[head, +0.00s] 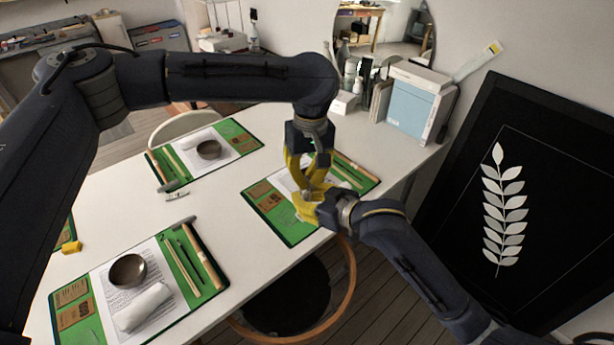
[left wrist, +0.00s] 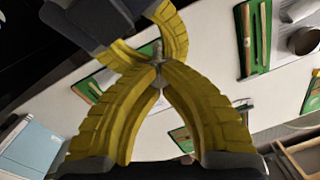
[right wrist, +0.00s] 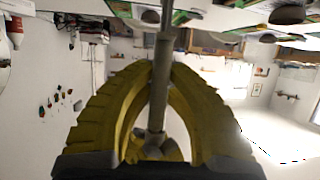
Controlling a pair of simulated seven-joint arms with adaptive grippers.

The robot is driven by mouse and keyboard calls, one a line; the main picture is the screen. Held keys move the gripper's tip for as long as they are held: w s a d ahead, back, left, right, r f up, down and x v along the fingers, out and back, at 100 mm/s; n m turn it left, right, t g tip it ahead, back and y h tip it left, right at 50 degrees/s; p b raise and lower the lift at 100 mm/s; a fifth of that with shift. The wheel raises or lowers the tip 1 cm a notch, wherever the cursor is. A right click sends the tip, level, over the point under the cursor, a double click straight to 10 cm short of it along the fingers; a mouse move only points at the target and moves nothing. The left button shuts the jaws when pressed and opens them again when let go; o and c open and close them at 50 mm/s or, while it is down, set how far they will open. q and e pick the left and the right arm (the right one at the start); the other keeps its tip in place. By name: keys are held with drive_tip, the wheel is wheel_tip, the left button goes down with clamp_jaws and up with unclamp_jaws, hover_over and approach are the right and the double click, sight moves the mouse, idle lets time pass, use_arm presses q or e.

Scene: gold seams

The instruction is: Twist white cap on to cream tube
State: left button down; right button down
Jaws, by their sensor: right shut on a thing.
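My right gripper (head: 318,206) is shut on a slim grey-beige tube (right wrist: 160,90), seen between its fingers in the right wrist view; this appears to be the cream tube. My left gripper (head: 309,172) comes down from above, just over the right one. In the left wrist view its fingertips (left wrist: 159,80) come close together at a small greyish piece (left wrist: 157,52), by the right gripper's fingers. I cannot tell whether this piece is the tube's end or the white cap. The cap is not clearly visible, and the left fingers' hold on it cannot be made out.
The white table (head: 130,225) carries green mats with tools, bowls (head: 127,271) and papers. A small pale tool (head: 177,195) and a yellow block (head: 71,247) lie on it. A light blue box (head: 412,105) stands at the back right. A round chair (head: 349,290) is below the front edge.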

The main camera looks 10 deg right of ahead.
use_arm(q)
drive_tip(key=shift+f, duration=0.2)
drive_tip(key=m, duration=0.4)
drive_tip(key=shift+m+y, duration=0.4)
drive_tip(key=m, duration=0.5)
drive_tip(key=shift+y, duration=0.4)
drive_tip(key=c, duration=1.6)
unclamp_jaws()
